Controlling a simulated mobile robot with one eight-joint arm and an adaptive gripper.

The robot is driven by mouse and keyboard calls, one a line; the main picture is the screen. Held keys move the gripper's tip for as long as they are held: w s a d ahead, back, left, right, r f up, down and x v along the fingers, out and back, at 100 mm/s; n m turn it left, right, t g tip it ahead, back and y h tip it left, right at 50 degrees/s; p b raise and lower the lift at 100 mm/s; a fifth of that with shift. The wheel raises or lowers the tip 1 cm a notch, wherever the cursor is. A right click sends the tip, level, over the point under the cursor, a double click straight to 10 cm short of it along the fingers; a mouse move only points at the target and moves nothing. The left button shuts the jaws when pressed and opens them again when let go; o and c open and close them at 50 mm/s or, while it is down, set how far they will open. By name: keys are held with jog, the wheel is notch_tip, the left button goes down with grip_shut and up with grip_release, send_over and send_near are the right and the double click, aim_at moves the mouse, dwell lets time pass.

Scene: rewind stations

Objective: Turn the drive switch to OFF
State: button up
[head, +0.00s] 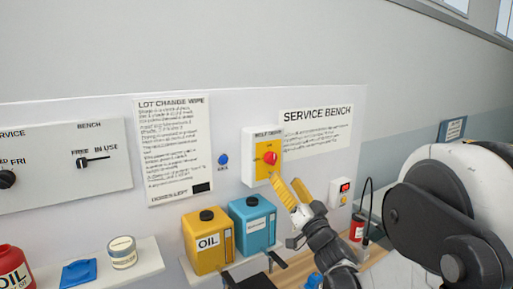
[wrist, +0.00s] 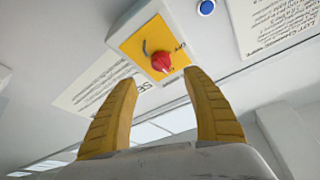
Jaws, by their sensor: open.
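The drive switch is a red rotary knob (head: 270,158) on a yellow plate, set on a white box (head: 250,157) on the wall panel. In the wrist view the red knob (wrist: 161,62) sits beyond and between my fingertips, on the yellow plate (wrist: 140,45). Lettering beside the knob is too small to read surely. My gripper (head: 293,190) has yellow fingers, is below and right of the box in the head view, and is apart from the knob. It also shows in the wrist view (wrist: 160,90), open and empty.
A blue button (head: 222,160) is left of the box. A yellow oil can (head: 208,245) and a blue can (head: 253,222) stand below. A small box with a red switch (head: 341,190) is to the right. Posters flank the switch box.

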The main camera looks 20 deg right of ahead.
aim_at(274, 160)
jog(key=x, duration=1)
jog(key=shift+r, duration=0.25)
jog(key=c, duration=1.2)
